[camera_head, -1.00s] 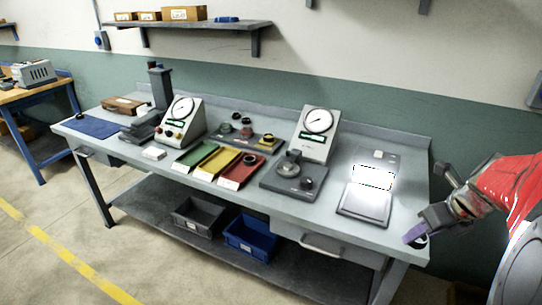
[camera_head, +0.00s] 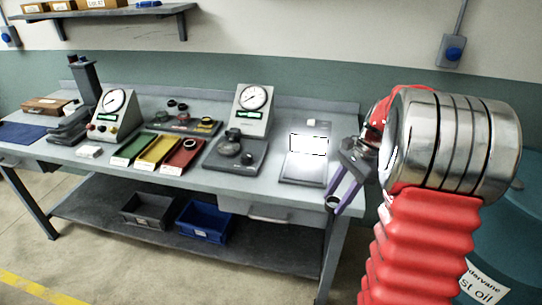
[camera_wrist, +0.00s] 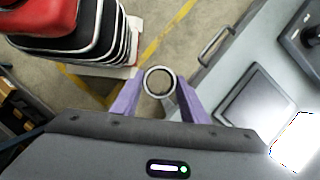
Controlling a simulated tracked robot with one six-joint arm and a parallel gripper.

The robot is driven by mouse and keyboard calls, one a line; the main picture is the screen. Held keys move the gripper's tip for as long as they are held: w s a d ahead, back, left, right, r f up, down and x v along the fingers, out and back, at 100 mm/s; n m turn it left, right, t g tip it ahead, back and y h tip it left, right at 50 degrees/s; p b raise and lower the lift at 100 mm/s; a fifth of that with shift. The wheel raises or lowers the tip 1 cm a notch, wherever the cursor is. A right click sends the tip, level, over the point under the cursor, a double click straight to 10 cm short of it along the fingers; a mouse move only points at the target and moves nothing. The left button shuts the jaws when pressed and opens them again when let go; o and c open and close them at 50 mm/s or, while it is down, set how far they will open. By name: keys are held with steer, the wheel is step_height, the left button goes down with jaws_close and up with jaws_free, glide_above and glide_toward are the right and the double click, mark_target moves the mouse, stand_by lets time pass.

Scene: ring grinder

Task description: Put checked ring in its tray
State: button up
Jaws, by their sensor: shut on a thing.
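The gripper is shut on the ring. Three trays stand mid-bench: green (camera_head: 133,149), yellow (camera_head: 158,150) and red (camera_head: 183,154), each with a white label at its front. A small dark ring (camera_head: 189,143) lies in the red tray. The label words are too small to read.
Right of the trays are a dial gauge (camera_head: 253,110) and its dark base (camera_head: 236,155). A bright flat panel (camera_head: 303,168) lies near the bench's right end. Bins sit on the lower shelf.

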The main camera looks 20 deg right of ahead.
steer(key=w+a+f+n+g+h, duration=0.2)
steer(key=w+a+f+n, duration=0.2)
steer(key=a+f+n, duration=0.5)
steer(key=w+a+f+n+g+h, duration=0.2)
steer(key=w+a+f+n, duration=0.2)
steer(key=a+f+n, duration=0.5)
steer(key=a+f, duration=0.3)
steer(key=a, duration=0.3)
steer(key=shift+a+g+h, duration=0.2)
steer(key=shift+g+h, duration=0.1)
steer(key=shift+s+f, duration=0.15)
